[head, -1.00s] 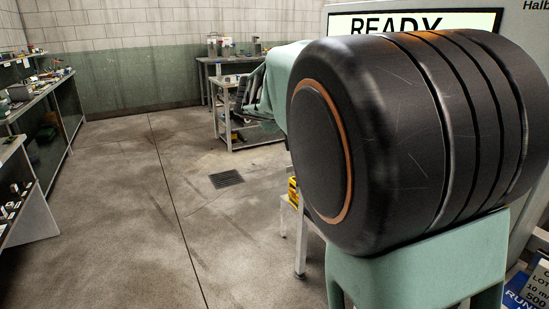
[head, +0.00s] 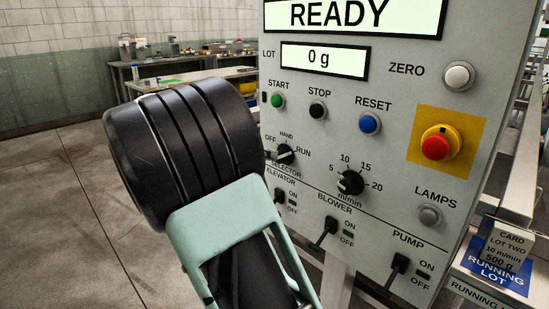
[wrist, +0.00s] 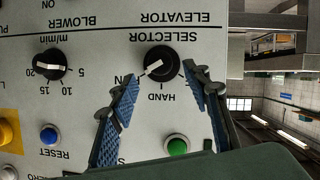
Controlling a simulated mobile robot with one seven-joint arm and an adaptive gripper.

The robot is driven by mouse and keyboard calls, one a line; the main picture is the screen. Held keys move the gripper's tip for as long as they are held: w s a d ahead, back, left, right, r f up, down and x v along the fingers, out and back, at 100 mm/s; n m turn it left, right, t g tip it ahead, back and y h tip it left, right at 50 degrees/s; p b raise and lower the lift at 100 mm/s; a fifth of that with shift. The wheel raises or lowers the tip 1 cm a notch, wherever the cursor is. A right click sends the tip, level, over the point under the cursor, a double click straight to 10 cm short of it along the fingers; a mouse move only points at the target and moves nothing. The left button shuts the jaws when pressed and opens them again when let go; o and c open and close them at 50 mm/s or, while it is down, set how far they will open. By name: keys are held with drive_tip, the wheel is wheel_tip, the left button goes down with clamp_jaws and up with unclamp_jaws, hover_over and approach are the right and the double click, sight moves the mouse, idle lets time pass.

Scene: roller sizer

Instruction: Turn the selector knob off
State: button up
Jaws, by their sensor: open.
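The selector knob (head: 286,153) is black and sits on the grey control panel, with OFF at its left, HAND above and RUN at its right. In the wrist view, which is upside down, the knob (wrist: 162,66) has its white pointer towards RUN. My gripper (wrist: 163,74) is open, its two blue-padded fingers on either side of the knob in the picture. Whether they touch it or stand short of the panel, I cannot tell. The right finger hides the OFF label there. In the head view my arm hides most of the gripper.
The start button (head: 278,101), stop button (head: 317,110) and speed knob (head: 350,182) are close by. The elevator switch (head: 279,196) is just below the selector. A red emergency stop (head: 436,148) is farther right. Open floor (head: 60,230) lies at left.

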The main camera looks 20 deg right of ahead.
sight(281, 156)
drive_tip(key=x, duration=0.5)
drive_tip(key=shift+w+d+f, duration=0.1)
drive_tip(key=shift+d, duration=0.2)
drive_tip(key=shift+c, duration=0.6)
drive_tip(key=c, duration=1)
